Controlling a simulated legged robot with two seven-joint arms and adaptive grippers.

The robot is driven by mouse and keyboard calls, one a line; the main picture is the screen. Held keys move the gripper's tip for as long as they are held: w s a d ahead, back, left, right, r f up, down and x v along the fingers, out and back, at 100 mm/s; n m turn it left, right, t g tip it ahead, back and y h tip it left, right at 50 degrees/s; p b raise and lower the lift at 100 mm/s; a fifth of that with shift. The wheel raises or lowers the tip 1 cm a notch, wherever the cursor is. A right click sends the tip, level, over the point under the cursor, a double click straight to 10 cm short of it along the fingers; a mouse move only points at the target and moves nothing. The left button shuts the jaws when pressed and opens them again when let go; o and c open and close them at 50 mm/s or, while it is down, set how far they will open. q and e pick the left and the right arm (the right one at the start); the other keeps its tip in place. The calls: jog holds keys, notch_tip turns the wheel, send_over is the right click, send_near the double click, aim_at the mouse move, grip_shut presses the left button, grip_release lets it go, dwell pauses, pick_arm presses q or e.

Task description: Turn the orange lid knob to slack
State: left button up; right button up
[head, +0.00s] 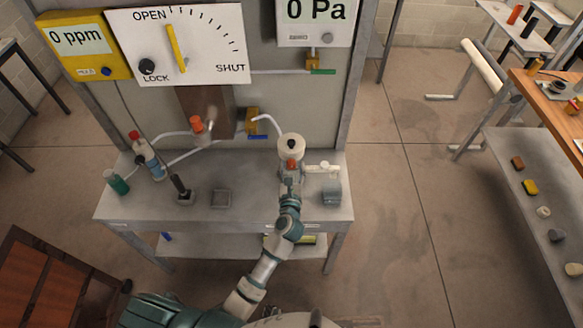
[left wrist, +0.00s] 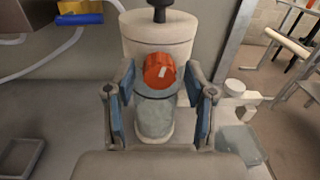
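The orange lid knob (head: 292,165) is on the front of a cream cylindrical vessel with a dark top knob (head: 291,146), at the right end of the grey bench. In the left wrist view the orange knob (left wrist: 160,70) has a small pale mark on its face. My left gripper (head: 290,181) reaches it from the front. In the left wrist view its blue-padded fingers (left wrist: 160,78) stand on either side of the knob, with gaps visible between pads and knob. A grey rounded part shows below the knob. My right gripper is not in view.
A white panel (head: 208,45) above has a yellow pointer and OPEN, SHUT and LOCK labels. Gauges read 0 ppm (head: 78,40) and 0 Pa (head: 315,12). A blue-grey block (head: 331,192) stands right of the vessel. A second orange knob (head: 197,124) is farther left.

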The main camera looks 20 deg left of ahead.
pick_arm(q)
jog(key=shift+s, duration=0.1)
jog(key=v, duration=1.2)
